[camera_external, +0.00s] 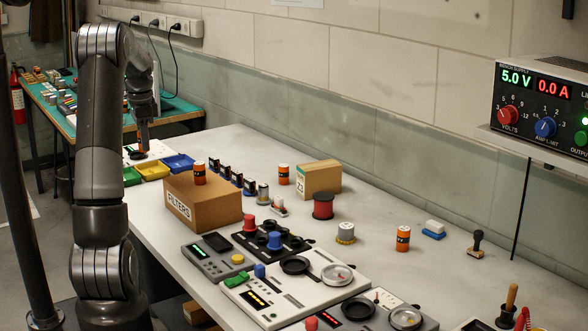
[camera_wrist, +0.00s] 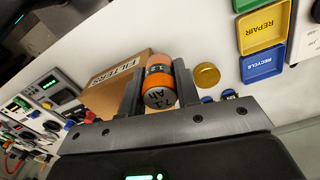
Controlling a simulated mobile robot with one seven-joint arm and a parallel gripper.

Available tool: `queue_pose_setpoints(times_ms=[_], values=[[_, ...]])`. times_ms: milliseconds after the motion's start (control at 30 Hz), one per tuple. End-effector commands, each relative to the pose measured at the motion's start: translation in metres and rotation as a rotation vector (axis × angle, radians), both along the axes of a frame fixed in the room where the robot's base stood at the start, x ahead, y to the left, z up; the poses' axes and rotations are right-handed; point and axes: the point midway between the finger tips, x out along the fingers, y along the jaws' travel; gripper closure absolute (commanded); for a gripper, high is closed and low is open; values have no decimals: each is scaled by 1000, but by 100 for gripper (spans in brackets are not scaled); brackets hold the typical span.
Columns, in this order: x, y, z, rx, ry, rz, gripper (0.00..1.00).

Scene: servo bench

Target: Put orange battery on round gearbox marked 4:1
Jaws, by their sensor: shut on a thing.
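My gripper (camera_wrist: 157,88) is shut on an orange battery (camera_wrist: 155,78) with a dark band and a grey end face towards the camera. In the external view my gripper (camera_external: 140,140) hangs over the far left of the bench near the bins; the battery is hard to make out there. Other orange batteries stand on the filters box (camera_external: 199,173), behind it (camera_external: 283,174) and at the right (camera_external: 403,238). Round silvery parts, perhaps gearboxes, stand mid-bench (camera_external: 263,193) and further right (camera_external: 345,232). A round gold-topped thing (camera_wrist: 207,75) is beside the gripper. No 4:1 mark is legible.
The cardboard filters box (camera_external: 180,207) is close to my gripper. Yellow (camera_external: 153,171) and blue (camera_external: 179,163) bins stand at the far end. A row of dark servos (camera_external: 235,178), a red spool (camera_external: 323,206) and control panels (camera_external: 215,258) crowd the middle. The right rear is fairly clear.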

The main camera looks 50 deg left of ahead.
Motion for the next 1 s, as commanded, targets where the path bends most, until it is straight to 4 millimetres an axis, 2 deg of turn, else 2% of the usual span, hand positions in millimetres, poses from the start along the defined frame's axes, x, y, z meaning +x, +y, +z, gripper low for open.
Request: queue_pose_setpoints(times_ms=[33, 200, 467, 567, 767, 1000], values=[[1, 0, 13, 3, -2, -1, 96], [2, -1, 45, 2, -1, -4, 96], [47, -33, 41, -2, 0, -128, 96], [72, -52, 41, -2, 0, -196, 96], [132, -112, 40, -2, -1, -386, 96], [201, -210, 40, -2, 0, -658, 96]])
